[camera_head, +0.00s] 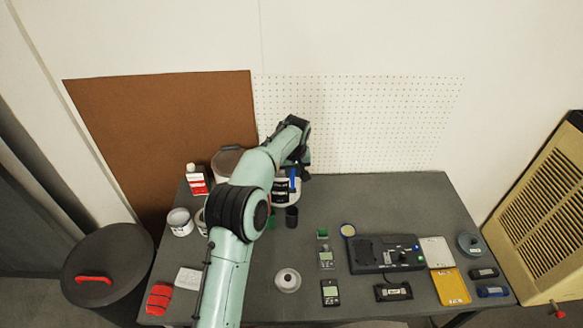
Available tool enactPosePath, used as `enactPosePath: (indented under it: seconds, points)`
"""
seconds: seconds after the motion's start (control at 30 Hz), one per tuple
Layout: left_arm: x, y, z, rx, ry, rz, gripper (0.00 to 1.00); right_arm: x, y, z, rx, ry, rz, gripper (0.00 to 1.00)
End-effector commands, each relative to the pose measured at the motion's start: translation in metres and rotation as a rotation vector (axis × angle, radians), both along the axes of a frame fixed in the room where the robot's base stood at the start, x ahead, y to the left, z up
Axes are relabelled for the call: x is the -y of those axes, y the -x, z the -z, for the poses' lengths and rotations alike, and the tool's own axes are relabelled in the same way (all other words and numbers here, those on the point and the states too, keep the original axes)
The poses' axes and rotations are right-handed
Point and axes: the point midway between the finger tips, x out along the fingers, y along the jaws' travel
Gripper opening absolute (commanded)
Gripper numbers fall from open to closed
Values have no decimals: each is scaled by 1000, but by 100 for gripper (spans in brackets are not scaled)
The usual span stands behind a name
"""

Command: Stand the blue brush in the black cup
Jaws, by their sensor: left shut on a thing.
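The blue brush (292,178) hangs roughly upright below my left gripper (297,169), which is shut on it. The black cup (291,216) stands on the dark table a little below the brush in the picture. The brush's lower end appears above the cup's rim in the picture. I cannot tell the gap in depth between them. My left arm reaches across the table and hides part of it. My right gripper is not in view.
A white tub with a black label (284,195) stands right behind the cup. A small green thing (271,219) is beside the cup. A red-and-white bottle (197,181) and white pots are at left. Devices, including a black unit (385,254), lie at right. The back right tabletop is clear.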

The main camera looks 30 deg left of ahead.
Motion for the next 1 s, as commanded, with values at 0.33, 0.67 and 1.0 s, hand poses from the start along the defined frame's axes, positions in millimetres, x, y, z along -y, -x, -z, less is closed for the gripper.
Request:
enactPosePath:
  seconds: [0.33,0.67,1.0]
  points:
    - [-6,-3,5,1,-13,-31,0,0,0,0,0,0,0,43]
    - [-6,-3,31,2,-12,-29,0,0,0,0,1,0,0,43]
    - [-6,-3,59,1,-12,-28,0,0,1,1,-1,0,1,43]
